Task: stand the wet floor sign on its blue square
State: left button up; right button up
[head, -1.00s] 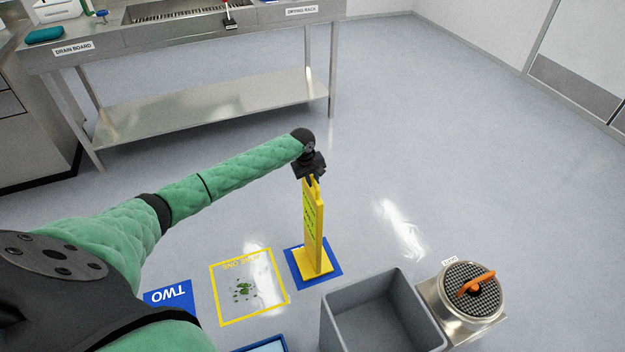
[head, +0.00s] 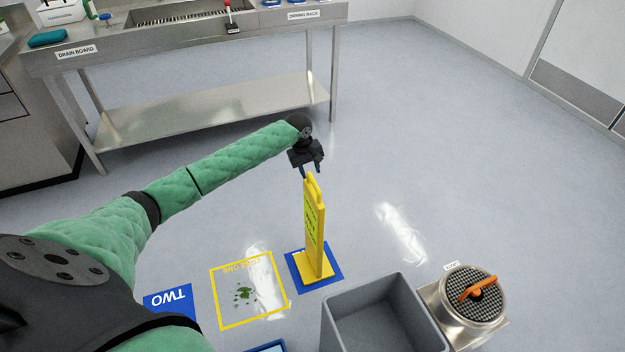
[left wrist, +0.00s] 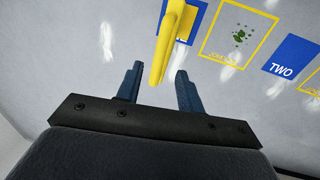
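The yellow wet floor sign (head: 314,228) stands upright with its base on the blue square (head: 298,262); blue shows around the base. The blue square (left wrist: 193,22) is partly hidden behind the sign there. My right gripper is not in view.
A yellow-outlined square (head: 222,300) with green debris lies left of the sign, beside a blue square marked TWO (head: 172,300). A steel sink bench (head: 200,105) is behind. Floor to the right is clear.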

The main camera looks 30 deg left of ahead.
pick_arm(q)
jog(key=s+d+f+m+h, duration=0.1)
jog(key=s+d+f+m, duration=0.35)
jog(key=s+d, duration=0.6)
jog(key=s+d+f+m+h, duration=0.1)
jog(key=s+d+f+m, duration=0.3)
jog(key=s+d, duration=0.7)
jog(key=s+d+r+m+t, duration=0.1)
jog(key=s+d, duration=0.3)
jog(key=s, duration=0.8)
jog(key=s+d+r+m, duration=0.1)
jog(key=s+d+m, duration=0.2)
jog(key=s, duration=1)
jog(key=shift+s+d+r+t, duration=0.3)
jog(key=shift+d+t, duration=0.1)
jog(key=shift+d, duration=0.65)
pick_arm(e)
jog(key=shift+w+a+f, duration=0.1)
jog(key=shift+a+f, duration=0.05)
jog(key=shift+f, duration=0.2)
